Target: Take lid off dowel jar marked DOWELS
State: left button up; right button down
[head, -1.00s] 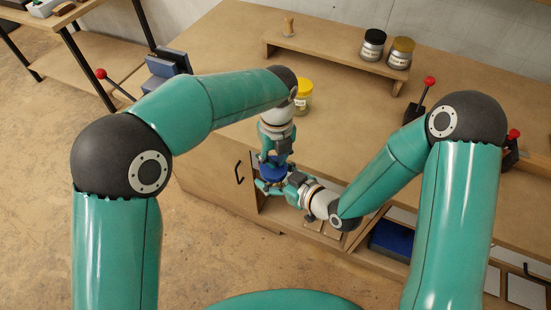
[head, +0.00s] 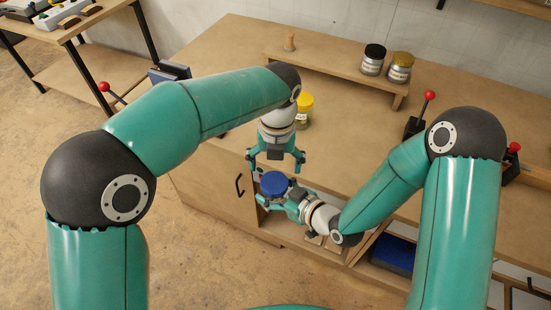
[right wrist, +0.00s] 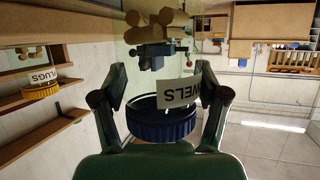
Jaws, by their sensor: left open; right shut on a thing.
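The dowel jar (right wrist: 178,98) is clear, with a white label reading upside down "WELS", its first letters hidden. Its blue lid (head: 274,184) appears to be on the jar; it also shows in the right wrist view (right wrist: 163,126). My right gripper (head: 284,200) is shut on the jar, with a finger on each side, and holds it off the bench, in front of its edge. My left gripper (head: 275,161) is open and empty just above and behind the blue lid, fingers spread and apart from it.
A yellow-lidded jar (head: 304,110) stands on the bench (head: 225,75) behind my left gripper. A black-lidded jar (head: 373,62) and a gold-lidded jar (head: 399,70) stand on a raised shelf (head: 330,73). Red-knobbed levers (head: 429,96) are at right. Open compartments lie below the bench.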

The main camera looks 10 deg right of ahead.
aim_at(274, 182)
pick_arm(q)
jog(key=shift+a+f, duration=0.1)
jog(key=shift+f, duration=2.95)
